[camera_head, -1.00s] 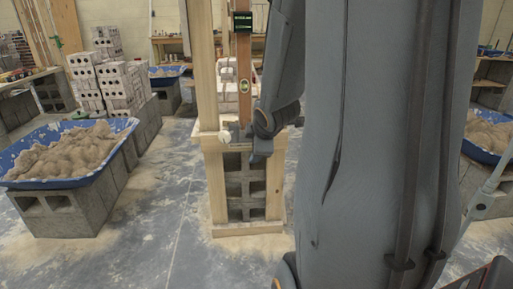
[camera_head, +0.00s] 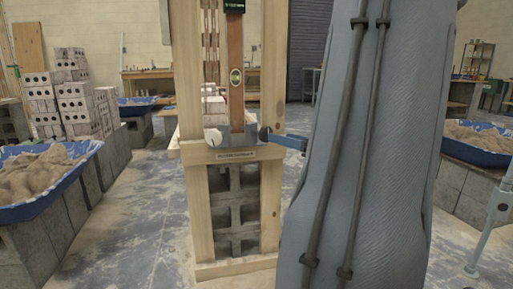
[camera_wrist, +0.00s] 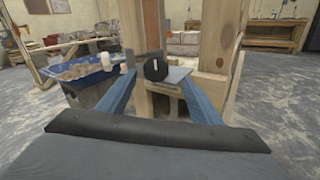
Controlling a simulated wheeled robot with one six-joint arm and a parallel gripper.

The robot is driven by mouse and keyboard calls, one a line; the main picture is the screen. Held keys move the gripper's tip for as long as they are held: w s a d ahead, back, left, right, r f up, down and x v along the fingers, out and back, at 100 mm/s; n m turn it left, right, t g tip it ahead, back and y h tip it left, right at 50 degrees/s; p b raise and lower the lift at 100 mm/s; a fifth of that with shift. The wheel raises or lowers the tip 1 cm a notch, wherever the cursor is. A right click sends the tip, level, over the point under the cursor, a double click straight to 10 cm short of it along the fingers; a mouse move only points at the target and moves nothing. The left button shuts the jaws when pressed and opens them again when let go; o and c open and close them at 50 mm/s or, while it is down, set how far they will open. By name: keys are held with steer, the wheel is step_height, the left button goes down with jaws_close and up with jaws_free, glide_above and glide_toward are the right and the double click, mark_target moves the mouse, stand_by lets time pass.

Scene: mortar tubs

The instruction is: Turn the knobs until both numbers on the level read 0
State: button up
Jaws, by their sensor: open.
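A wooden level (camera_head: 236,75) stands upright on the timber stand, with a yellow-green vial in its face. Its dark display (camera_head: 234,6) shows green text too small to read, cut by the top edge. A white knob (camera_head: 213,136) is at the lower left of the level and a black knob (camera_head: 264,134) at the lower right. In the wrist view the black knob (camera_wrist: 156,68) faces me with an upright white mark, and the white knob (camera_wrist: 126,68) is behind to the left. My gripper (camera_wrist: 160,77) is open, its blue fingers on either side of the black knob; contact cannot be told.
The timber stand (camera_head: 228,155) frames grey blocks. Its upright posts (camera_head: 274,70) rise close beside the level. Blue mortar tubs (camera_head: 62,196) rest on blocks at left and right (camera_head: 480,151). Stacked bricks (camera_head: 75,100) stand behind left. My arm covers the right centre.

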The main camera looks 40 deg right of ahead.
mark_target(266, 135)
steer(key=shift+n+y, duration=0.3)
steer(key=shift+n, duration=0.2)
steer(key=w, duration=0.2)
steer(key=w+b, duration=0.1)
steer(key=w, duration=0.2)
steer(key=w+a+b, duration=0.1)
steer(key=w, duration=0.1)
steer(key=shift+w+f, duration=0.15)
steer(key=shift+w, duration=0.15)
